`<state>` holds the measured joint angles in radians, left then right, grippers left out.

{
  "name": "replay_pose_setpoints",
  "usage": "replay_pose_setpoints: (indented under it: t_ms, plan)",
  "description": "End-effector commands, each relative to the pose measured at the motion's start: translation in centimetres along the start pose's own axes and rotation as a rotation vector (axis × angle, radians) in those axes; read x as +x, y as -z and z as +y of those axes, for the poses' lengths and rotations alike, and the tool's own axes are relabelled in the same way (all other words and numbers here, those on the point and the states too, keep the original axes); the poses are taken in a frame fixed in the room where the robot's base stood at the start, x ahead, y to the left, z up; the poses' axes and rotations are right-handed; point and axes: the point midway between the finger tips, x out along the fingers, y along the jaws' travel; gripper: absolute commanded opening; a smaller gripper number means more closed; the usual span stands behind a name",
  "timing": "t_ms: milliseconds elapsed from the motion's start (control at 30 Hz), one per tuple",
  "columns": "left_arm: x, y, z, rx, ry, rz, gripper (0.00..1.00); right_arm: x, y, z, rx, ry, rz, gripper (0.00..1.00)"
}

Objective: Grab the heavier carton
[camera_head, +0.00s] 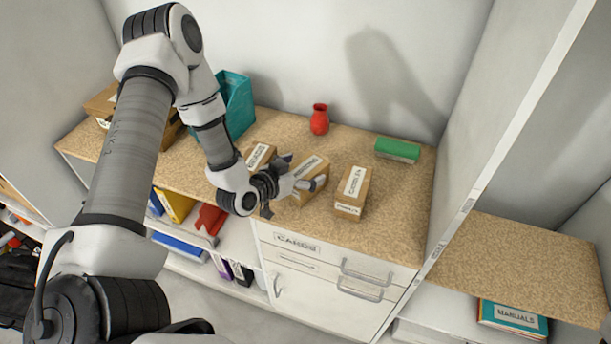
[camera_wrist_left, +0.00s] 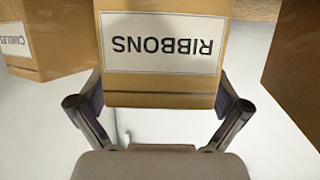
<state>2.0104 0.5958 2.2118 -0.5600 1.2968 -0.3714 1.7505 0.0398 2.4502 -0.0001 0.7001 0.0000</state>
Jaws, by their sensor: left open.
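Three cardboard cartons stand on the cabinet top. The middle carton (camera_head: 312,168) has a white label, and the left wrist view shows a carton labelled RIBBONS (camera_wrist_left: 160,82) straight ahead. The right carton (camera_head: 352,190) is labelled CANDLES and also shows at the left of the wrist view (camera_wrist_left: 60,45). The left carton (camera_head: 258,155) is partly hidden by my arm. My left gripper (camera_head: 300,175) is open at the middle carton, its fingers (camera_wrist_left: 159,95) on either side of the carton's near end. Contact cannot be told. My right gripper is out of view.
A red vase (camera_head: 319,119) and a green box (camera_head: 397,150) stand behind the cartons. A teal file holder (camera_head: 237,103) and an open cardboard box (camera_head: 101,103) are at the left. A white wall panel (camera_head: 490,130) bounds the right side. A drawer handle (camera_head: 366,270) sticks out below.

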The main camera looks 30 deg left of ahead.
Motion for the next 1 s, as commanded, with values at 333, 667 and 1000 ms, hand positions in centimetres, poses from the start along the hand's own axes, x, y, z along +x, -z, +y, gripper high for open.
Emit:
replay_pose_setpoints:
  t_ms: [333,667,1000]
  plan:
    - [0.7,-0.1,0.0,-0.002,0.000,0.000,0.72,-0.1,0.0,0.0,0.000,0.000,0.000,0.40]
    - [0.7,0.0,0.0,-0.001,0.000,0.000,0.03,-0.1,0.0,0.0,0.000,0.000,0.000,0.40]
    - [0.1,1.7,-0.1,-0.003,0.002,0.004,0.03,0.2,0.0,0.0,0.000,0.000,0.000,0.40]
